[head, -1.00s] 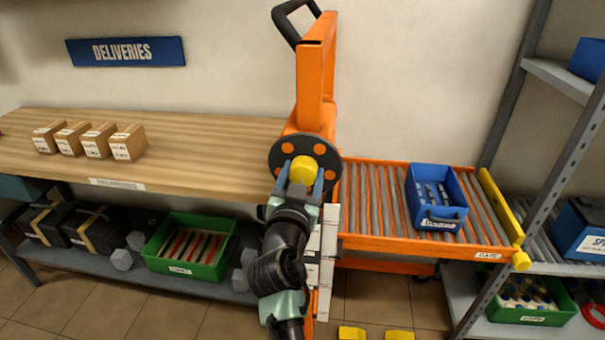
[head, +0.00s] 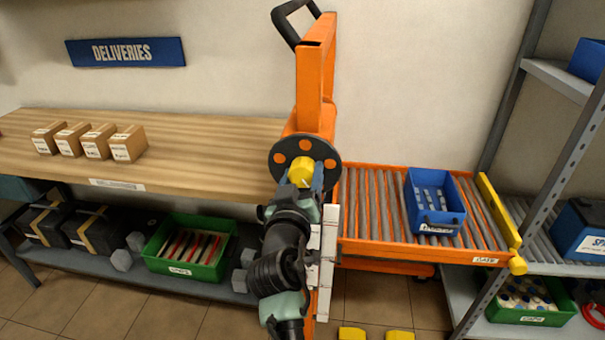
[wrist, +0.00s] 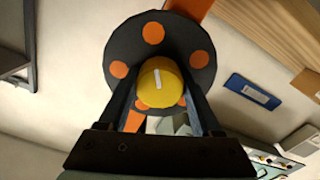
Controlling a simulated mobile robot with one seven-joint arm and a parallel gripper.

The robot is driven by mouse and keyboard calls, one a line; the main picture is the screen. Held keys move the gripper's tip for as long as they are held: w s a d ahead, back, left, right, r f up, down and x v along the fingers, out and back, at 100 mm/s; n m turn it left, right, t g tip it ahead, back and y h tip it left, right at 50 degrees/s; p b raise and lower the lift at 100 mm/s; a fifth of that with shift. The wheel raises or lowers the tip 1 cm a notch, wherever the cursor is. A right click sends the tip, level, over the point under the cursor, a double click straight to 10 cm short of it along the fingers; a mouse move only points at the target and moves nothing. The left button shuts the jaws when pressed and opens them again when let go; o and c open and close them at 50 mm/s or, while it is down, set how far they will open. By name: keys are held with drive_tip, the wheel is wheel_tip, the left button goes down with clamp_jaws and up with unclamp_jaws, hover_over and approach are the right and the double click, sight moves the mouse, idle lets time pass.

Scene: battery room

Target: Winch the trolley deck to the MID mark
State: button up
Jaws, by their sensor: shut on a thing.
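The trolley's orange mast (head: 313,85) stands at the centre of the head view, with a dark winch wheel (head: 318,153) with orange spots on its front. My gripper (head: 301,178) is shut on the wheel's yellow knob (head: 300,170). In the wrist view the knob (wrist: 158,88), with a white line, sits between both fingers in front of the wheel (wrist: 185,40).
A blue bin (head: 436,228) rides on the deck, inside a yellow gate bar (head: 500,218). A wooden bench (head: 210,150) with several small boxes stands left. A grey shelf rack (head: 515,115) stands close on the right. Yellow blocks (head: 400,334) are on the floor.

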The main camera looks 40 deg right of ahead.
idle(0.3)
drive_tip(key=shift+f, duration=0.1)
drive_tip(key=o, duration=1.4)
drive_tip(key=shift+s+a, duration=0.1)
drive_tip(key=shift+a, duration=0.05)
drive_tip(key=b+v, duration=0.1)
drive_tip(key=v, duration=1.1)
drive_tip(key=shift+s+a, duration=0.2)
drive_tip(key=shift+s, duration=0.1)
